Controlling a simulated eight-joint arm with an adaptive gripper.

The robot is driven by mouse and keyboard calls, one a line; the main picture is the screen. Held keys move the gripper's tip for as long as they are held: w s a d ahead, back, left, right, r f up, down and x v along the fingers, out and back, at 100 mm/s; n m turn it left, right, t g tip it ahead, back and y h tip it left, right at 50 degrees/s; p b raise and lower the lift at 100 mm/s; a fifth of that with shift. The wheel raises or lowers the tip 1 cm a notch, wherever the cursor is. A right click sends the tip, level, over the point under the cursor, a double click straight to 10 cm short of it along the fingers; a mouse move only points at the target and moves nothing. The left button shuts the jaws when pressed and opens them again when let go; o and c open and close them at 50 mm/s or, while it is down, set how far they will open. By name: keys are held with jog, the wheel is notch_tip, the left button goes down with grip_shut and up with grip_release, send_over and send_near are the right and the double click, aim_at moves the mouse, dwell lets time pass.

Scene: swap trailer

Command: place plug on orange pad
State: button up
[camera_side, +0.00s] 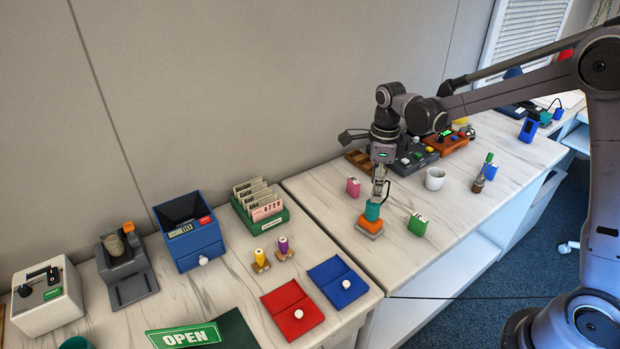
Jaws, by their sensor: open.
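The orange pad (369,225) sits on a small grey base near the left end of the right-hand counter. A teal cylinder (372,211), which looks like the plug, stands upright on top of the pad. My gripper (377,196) points down right above the teal cylinder, with its fingers open at the cylinder's top. The view is too small to tell whether the fingers touch it.
A pink block (353,187) stands behind left of the pad and a green block (418,224) to its right. A white mug (435,179) stands further right. The counter edge (383,289) lies in front. Red and blue pouches lie on the left counter.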

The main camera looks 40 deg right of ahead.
jog(key=s+a+r+n+t, duration=0.2)
jog(key=s+r+n+t, duration=0.1)
jog(key=s+r+n, duration=0.65)
jog(key=s+a+n+t, duration=0.2)
jog(key=s+n+t, duration=0.2)
jog(key=n, duration=1.3)
jog(key=s, duration=0.3)
jog(key=shift+f, duration=0.35)
